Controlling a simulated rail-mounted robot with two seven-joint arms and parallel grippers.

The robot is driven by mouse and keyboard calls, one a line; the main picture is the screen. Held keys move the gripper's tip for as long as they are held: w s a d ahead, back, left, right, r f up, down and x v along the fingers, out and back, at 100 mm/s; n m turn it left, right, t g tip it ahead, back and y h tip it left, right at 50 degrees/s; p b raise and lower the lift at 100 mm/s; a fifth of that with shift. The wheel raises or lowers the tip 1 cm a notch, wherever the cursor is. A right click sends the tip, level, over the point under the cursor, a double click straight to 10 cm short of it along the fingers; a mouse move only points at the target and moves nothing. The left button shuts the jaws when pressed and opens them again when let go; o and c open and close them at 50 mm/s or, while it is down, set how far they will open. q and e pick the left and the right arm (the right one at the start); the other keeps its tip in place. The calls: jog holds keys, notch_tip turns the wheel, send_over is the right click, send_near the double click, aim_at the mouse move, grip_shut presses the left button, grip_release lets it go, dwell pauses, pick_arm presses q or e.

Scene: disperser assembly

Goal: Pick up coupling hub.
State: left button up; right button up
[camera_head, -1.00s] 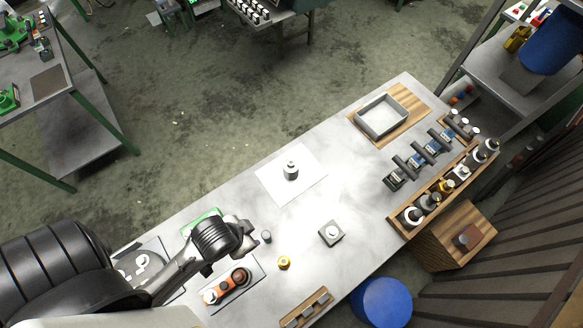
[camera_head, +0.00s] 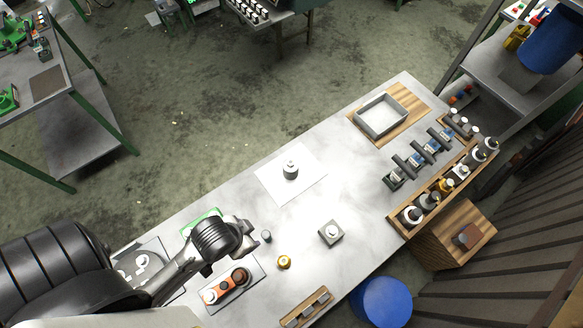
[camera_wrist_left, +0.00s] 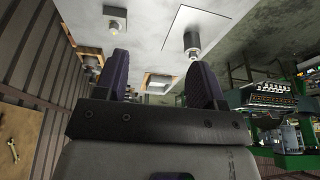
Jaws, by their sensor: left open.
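No part is marked as the coupling hub, and I cannot tell for sure which one it is. A small dark cylinder (camera_head: 266,236) and a yellow ring-shaped part (camera_head: 284,262) stand on the bench near my left gripper (camera_head: 245,238). A square block with a pale round top (camera_head: 331,232) sits further right. A grey cylindrical part (camera_head: 290,170) stands upright on a white sheet (camera_head: 311,188); it also shows in the left wrist view (camera_wrist_left: 192,42). In that view my left gripper (camera_wrist_left: 160,74) has its fingers apart with nothing between them. My right gripper is not in view.
An orange-and-dark part lies on a plate (camera_head: 245,283) below my left wrist. A metal tray (camera_head: 382,115) on a wooden board stands at the far end. A wooden rack (camera_head: 398,227) with bottles lines the right edge.

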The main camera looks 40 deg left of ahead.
pick_arm(q)
jog(key=o, duration=0.7)
jog(key=shift+c, duration=0.2)
